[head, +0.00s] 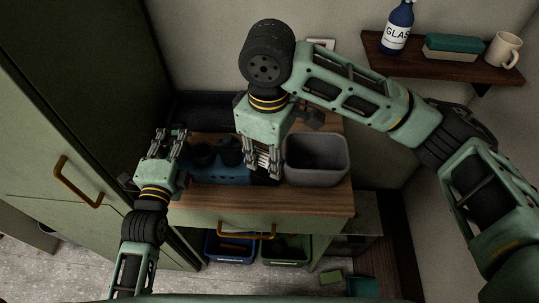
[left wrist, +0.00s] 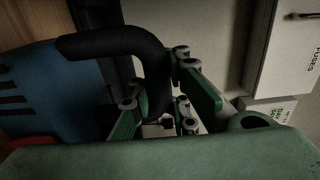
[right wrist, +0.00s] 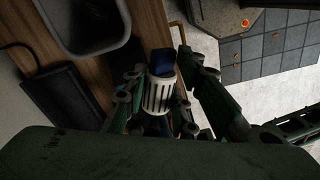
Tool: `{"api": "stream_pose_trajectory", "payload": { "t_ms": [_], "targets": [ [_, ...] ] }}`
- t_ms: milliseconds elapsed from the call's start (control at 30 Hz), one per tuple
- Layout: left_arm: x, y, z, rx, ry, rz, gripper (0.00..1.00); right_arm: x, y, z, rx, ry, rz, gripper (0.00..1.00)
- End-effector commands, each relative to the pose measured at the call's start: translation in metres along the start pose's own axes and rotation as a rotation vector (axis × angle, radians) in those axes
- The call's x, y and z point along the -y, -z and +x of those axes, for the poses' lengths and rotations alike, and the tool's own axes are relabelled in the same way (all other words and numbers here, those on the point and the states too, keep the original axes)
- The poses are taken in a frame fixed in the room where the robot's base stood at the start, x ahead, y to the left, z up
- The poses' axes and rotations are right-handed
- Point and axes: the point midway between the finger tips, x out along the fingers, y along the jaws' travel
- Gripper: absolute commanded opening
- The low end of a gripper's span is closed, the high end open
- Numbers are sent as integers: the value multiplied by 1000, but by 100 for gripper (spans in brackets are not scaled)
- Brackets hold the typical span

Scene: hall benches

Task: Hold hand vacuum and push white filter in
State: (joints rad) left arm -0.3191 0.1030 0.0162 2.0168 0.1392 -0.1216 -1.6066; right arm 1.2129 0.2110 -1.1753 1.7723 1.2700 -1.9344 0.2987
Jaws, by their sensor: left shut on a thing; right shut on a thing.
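The blue hand vacuum (head: 215,174) lies on the wooden bench top. It also shows in the left wrist view (left wrist: 50,88), with its curved black handle (left wrist: 125,42). My left gripper (head: 175,137) is shut on the handle; its fingers close on the handle's lower end in the left wrist view (left wrist: 160,112). My right gripper (head: 264,170) points down at the vacuum's right end, shut on the white filter. The ribbed white filter (right wrist: 157,95) sits between its fingers, with a dark blue end piece (right wrist: 162,62) above it. Whether the filter touches the vacuum is hidden.
A grey bin (head: 317,177) stands on the bench right of my right gripper. Below are a blue crate (head: 231,256) and a green crate (head: 286,250). A tall green cabinet (head: 75,120) bounds the left.

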Motion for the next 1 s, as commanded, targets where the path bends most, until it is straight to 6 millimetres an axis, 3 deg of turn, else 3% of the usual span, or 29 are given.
{"api": "stream_pose_trajectory", "payload": {
  "t_ms": [33, 367, 400, 733, 1000],
  "targets": [
    [-10, 0, -2, 0, -23, -3, 0, 0, 0, -4, -1, 0, -1, 5],
    [-10, 0, -2, 0, -23, -3, 0, 0, 0, -9, 0, 0, 0, 5],
    [-10, 0, -2, 0, -23, -3, 8, 0, 0, -9, 0, 0, 0, 5],
    [-6, 0, -1, 0, -13, -1, 37, 0, 0, -9, 0, 0, 0, 5],
    [-3, 0, 0, 0, -7, 0, 38, 0, 0, -9, 0, 0, 0, 5]
  ]
}}
